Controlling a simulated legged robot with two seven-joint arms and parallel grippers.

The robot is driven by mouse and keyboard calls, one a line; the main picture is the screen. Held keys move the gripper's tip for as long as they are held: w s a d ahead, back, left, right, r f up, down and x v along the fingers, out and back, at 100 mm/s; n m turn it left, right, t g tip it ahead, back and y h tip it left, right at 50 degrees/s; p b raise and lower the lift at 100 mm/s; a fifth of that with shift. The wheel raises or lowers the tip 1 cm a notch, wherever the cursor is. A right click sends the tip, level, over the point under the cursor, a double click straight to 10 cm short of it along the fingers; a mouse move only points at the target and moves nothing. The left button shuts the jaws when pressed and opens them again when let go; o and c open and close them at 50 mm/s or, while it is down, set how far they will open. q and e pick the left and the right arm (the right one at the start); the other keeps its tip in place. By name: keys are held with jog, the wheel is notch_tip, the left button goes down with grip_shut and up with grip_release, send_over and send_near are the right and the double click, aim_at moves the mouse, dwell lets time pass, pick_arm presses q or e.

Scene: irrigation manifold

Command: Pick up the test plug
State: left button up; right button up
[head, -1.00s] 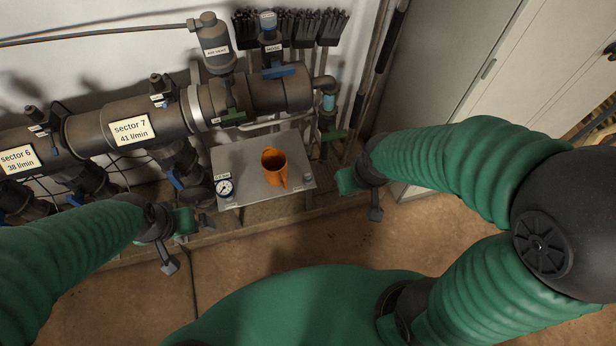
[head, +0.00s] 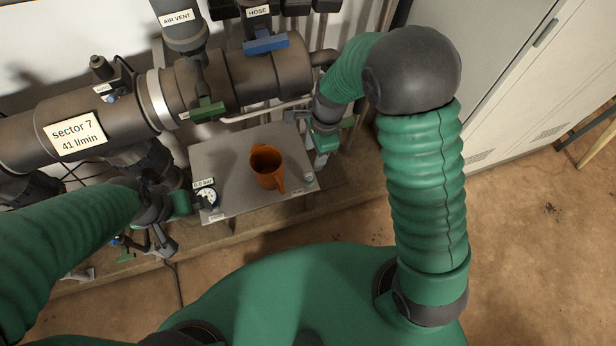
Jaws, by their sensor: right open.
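A small pale grey-green cylinder (head: 309,177), which looks like the test plug, stands near the right edge of a grey metal plate (head: 235,150). Its fine shape is too small to tell. My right gripper (head: 318,143) is open, just above and behind the cylinder in the picture, and apart from it as far as I can see. Nothing shows between its jaws. My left gripper (head: 172,220) is at the plate's left side, close to the gauge; its jaw opening is unclear.
A pressure gauge (head: 207,196) is at the plate's left front corner. The large manifold pipe (head: 225,80) with valves runs behind. A grey cabinet (head: 480,60) stands right. The floor (head: 535,240) at right is clear.

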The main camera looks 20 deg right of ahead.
jog(key=b, duration=0.1)
send_over(309, 175)
jog(key=f, duration=0.4)
jog(key=d+f, duration=0.1)
jog(key=f, duration=0.1)
jog(key=shift+w, duration=0.4)
jog(key=shift+s+f, duration=0.1)
jog(key=shift+f, duration=0.05)
jog(key=f+b, duration=0.1)
jog(key=f, duration=0.1)
jog(key=f+b, duration=0.1)
jog(key=f, duration=0.1)
jog(key=shift+s+a+f+b, duration=0.1)
jog(key=shift+s+a+b, duration=0.15)
jog(key=shift+a+b, duration=0.05)
jog(key=shift+a+f, duration=0.15)
jog(key=shift+f, duration=0.2)
pick_arm(q)
jog(key=x, duration=0.4)
jog(key=shift+s+f, duration=0.2)
jog(key=shift+f, duration=0.1)
pick_arm(e)
jog(key=shift+r, duration=0.1)
jog(key=shift+c, duration=0.7)
grip_shut()
